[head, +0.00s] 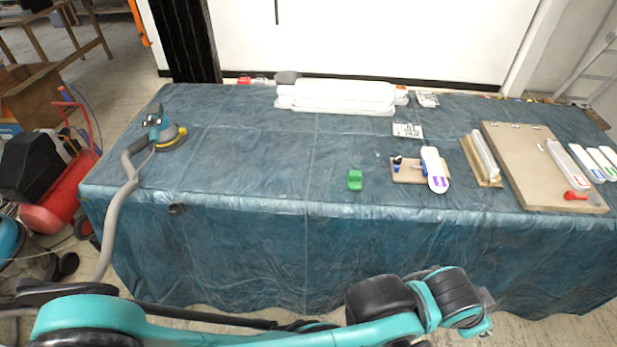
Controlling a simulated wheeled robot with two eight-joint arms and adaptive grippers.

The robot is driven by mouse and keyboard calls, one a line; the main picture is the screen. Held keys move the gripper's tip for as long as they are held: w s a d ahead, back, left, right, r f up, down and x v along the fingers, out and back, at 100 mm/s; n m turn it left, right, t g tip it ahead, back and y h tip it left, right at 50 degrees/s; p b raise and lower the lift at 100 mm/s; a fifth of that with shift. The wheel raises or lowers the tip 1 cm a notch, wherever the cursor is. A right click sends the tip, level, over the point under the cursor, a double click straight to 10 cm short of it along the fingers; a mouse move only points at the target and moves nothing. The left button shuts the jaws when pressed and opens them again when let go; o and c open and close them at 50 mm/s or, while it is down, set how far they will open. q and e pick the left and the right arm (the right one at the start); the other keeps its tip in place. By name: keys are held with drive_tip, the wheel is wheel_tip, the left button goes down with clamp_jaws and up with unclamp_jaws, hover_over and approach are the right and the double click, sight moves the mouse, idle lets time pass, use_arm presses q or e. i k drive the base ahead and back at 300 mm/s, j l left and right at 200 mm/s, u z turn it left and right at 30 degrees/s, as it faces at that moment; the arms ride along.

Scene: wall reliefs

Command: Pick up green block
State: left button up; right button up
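The green block (355,180) is small and bright green. It sits on the blue cloth-covered table (250,165), near the front edge and right of the middle. Nothing touches it. A teal and black arm of mine comes in from the left and crosses the bottom of the head view, in front of the table and nearer to me than the block. I cannot make out any gripper fingers at its end. My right gripper does not show.
A small board (407,176) with a white bottle (434,170) lies right of the block. Further right are a narrow board (478,160) and a large beige board (530,160). A sander (160,130) stands at the left, with white packages (335,95) at the back. Cloth around the block is clear.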

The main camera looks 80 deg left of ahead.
sight(353, 177)
drive_tip(key=u, duration=2.85)
drive_tip(key=i+l+u, duration=0.1)
drive_tip(key=l+u, duration=0.3)
drive_tip(key=i+l+u, duration=0.1)
drive_tip(key=l+u, duration=0.55)
drive_tip(key=u, duration=0.15)
drive_tip(key=l+u, duration=0.45)
drive_tip(key=k+l, duration=0.1)
drive_tip(key=l, duration=0.25)
